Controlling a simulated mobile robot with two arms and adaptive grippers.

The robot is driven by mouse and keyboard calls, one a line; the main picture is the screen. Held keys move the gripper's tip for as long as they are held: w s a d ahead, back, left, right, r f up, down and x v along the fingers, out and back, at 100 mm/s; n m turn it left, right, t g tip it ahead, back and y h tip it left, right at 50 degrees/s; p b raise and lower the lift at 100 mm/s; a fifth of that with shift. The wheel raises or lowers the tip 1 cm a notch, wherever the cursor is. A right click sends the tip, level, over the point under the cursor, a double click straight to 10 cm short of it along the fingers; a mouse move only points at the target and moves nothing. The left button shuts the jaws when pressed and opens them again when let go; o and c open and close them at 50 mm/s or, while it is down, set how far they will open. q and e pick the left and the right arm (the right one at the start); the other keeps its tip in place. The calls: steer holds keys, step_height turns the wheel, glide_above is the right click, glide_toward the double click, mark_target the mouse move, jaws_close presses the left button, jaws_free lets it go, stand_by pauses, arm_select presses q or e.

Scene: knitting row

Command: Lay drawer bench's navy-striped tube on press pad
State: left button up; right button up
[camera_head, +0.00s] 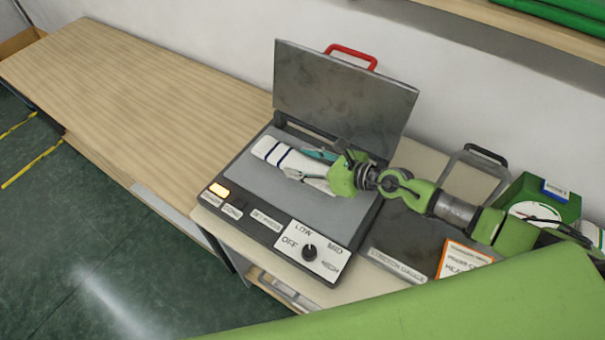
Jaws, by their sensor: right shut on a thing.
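The navy-striped tube (268,149) is white with dark blue bands near its left end. It lies flat over the grey press pad (246,186) of the open press. I cannot tell whether it touches the pad or is held just above it. My right gripper (316,170) comes in from the right and is shut on the tube's right part, with its fingers hiding that end. My left gripper is out of view.
The press lid (345,95) stands raised behind the pad, with a red handle (351,56). A control panel with a knob (309,251) lines the front. A green gauge box (540,203) and an orange-edged card (464,260) are at right. The wooden bench (120,90) at left is clear.

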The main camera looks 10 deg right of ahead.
mark_target(302, 170)
step_height(302, 170, down, 3)
steer(key=shift+w+b, duration=0.15)
steer(key=shift+b, duration=0.5)
steer(key=shift+f, duration=0.3)
steer(key=shift+f+b, duration=0.2)
steer(key=shift+b, duration=0.1)
steer(key=o, duration=0.9)
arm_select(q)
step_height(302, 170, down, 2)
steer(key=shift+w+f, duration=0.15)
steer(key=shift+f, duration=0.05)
arm_select(e)
steer(key=shift+r, duration=0.15)
